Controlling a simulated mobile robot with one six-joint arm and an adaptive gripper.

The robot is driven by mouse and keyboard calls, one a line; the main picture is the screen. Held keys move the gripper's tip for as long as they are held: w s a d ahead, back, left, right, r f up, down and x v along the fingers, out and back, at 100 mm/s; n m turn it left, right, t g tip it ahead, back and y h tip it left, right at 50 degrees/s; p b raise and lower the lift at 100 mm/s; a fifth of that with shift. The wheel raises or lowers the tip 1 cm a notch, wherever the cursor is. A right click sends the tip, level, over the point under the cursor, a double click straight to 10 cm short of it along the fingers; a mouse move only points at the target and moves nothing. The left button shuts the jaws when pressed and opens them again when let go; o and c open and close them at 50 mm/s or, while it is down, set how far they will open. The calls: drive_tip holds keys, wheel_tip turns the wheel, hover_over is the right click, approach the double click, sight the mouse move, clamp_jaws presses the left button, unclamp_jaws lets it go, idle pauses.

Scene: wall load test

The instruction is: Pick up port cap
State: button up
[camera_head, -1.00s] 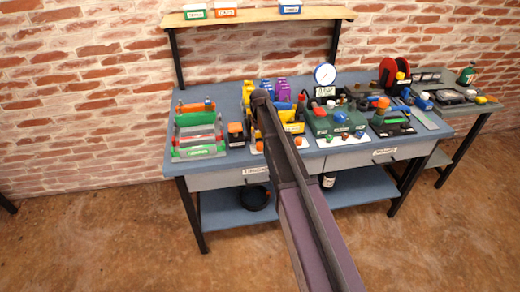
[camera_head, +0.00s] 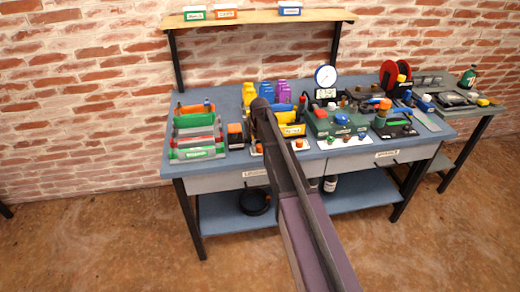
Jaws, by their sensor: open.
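Small coloured caps sit on white strips along the front of the blue workbench (camera_head: 190,163). An orange cap (camera_head: 299,143) is on the left strip, just right of my arm. Several smaller caps, one of them green (camera_head: 330,140), are on the right strip in front of the green block with a gauge. I cannot tell which of these is the port cap. My dark arm reaches from the bottom of the view up over the bench, and its joint hides part of the left strip. My gripper is not visible behind the arm.
Bottles (camera_head: 282,91), yellow bins (camera_head: 291,130), a gauge (camera_head: 325,76) and a green block (camera_head: 322,122) crowd the bench's middle. A rack with green and red bars (camera_head: 196,135) stands at left. A shelf (camera_head: 255,16) with labelled boxes is above. A side table stands at right.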

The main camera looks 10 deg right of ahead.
sight(260, 146)
drive_tip(key=c, duration=0.5)
drive_tip(key=shift+r, duration=0.15)
wheel_tip(260, 146, up, 3)
drive_tip(key=p, duration=0.3)
drive_tip(key=shift+r+p, duration=0.2)
drive_tip(key=shift+p, duration=0.1)
drive_tip(key=s+d, duration=0.1)
drive_tip(key=s, duration=0.4)
drive_tip(key=s+d+r+p, duration=0.1)
drive_tip(key=s, duration=0.4)
drive_tip(key=s+d, duration=0.1)
drive_tip(key=s, duration=0.4)
drive_tip(key=shift+s+r, duration=0.15)
drive_tip(key=shift+s, duration=0.25)
drive_tip(key=shift+d, duration=0.15)
